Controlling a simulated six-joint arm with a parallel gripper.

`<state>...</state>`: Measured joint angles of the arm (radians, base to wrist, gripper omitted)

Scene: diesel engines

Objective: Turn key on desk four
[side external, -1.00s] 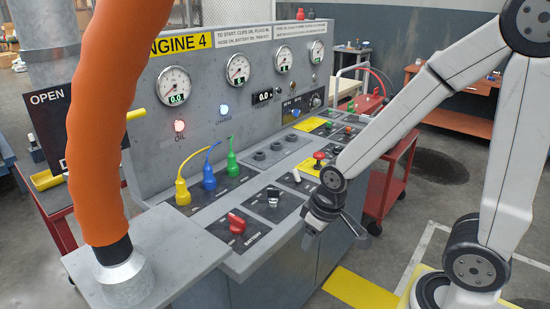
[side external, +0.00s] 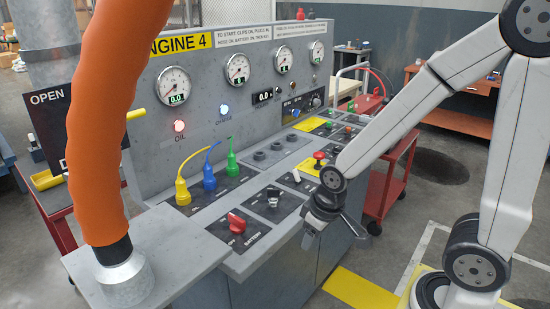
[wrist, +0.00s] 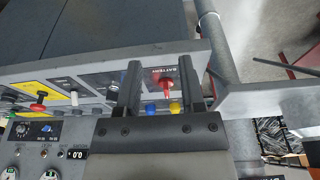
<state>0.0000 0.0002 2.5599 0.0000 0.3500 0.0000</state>
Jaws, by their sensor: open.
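The desk (side external: 222,253) labelled ENGINE 4 stands at the centre of the side view. A small silver and black part (side external: 272,196), which looks like the key, stands upright on a dark plate between a red battery switch (side external: 236,222) and a white lever (side external: 297,174). My gripper (side external: 309,233) is off the desk's front edge, to the right of the key and apart from it. In the wrist view my gripper (wrist: 160,65) is open and empty, with the red battery switch (wrist: 167,89) seen between its fingers. The key is partly hidden by the left finger there.
A red mushroom button (side external: 319,157) is farther along the desk. Yellow, blue and green plugs with cables (side external: 209,178) stand behind the switches. A large orange hose (side external: 100,130) rises at the left. A red cart (side external: 392,175) stands beyond the desk.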

